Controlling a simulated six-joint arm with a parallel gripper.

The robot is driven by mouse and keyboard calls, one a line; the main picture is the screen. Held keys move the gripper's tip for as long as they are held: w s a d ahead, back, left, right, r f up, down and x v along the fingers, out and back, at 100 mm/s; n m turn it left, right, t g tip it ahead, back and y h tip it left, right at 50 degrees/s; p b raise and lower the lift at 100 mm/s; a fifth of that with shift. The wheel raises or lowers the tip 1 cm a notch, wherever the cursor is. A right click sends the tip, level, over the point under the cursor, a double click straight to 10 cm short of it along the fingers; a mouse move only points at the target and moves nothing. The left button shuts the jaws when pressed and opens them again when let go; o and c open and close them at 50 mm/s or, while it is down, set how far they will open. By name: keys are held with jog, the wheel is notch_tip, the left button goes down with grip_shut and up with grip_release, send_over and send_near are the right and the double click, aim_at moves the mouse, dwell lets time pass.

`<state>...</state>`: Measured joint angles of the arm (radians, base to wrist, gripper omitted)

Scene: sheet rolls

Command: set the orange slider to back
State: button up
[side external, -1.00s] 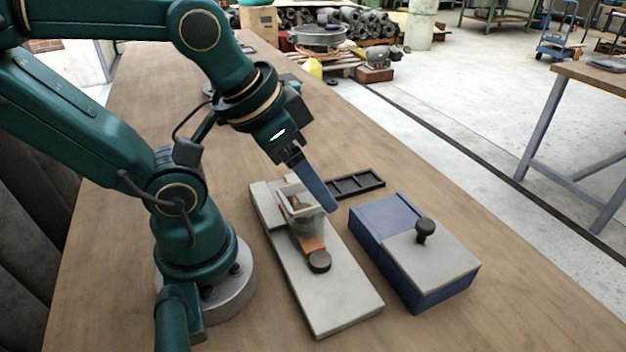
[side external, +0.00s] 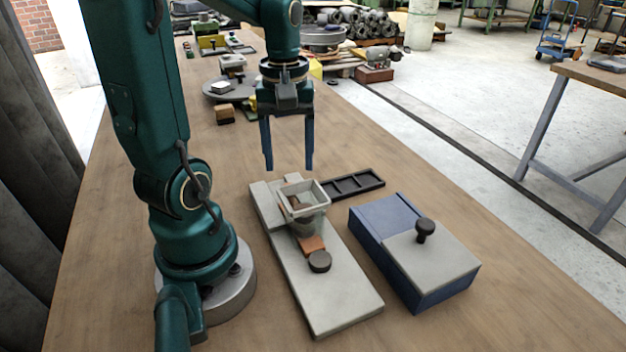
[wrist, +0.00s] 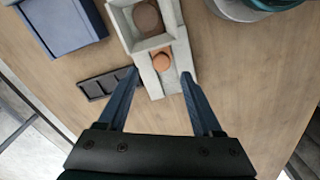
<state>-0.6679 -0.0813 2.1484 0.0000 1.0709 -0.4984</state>
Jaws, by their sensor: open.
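The orange slider (side external: 312,244) shows as a flat orange piece in the grey base (side external: 340,290), sticking out on the near side of a small grey hopper (side external: 305,197). A dark round knob (side external: 320,261) stands at its near end. The hopper hides the slider's middle. In the wrist view, a round orange piece (wrist: 161,62) shows in the channel beside the hopper (wrist: 172,20); I cannot tell whether it belongs to the slider. A brown round thing (wrist: 147,18) lies inside the hopper. My gripper (side external: 289,168) is open and empty, pointing down above the far end of the base.
A blue box (side external: 380,257) with a grey lid and black knob (side external: 425,229) stands right of the base. A black compartment tray (side external: 354,184) lies behind it. A small wooden block (side external: 225,114) and other items sit farther back. The table's near right is clear.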

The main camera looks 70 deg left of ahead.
jog(key=shift+s+a+f, duration=0.1)
jog(key=shift+f, duration=2.55)
grip_shut()
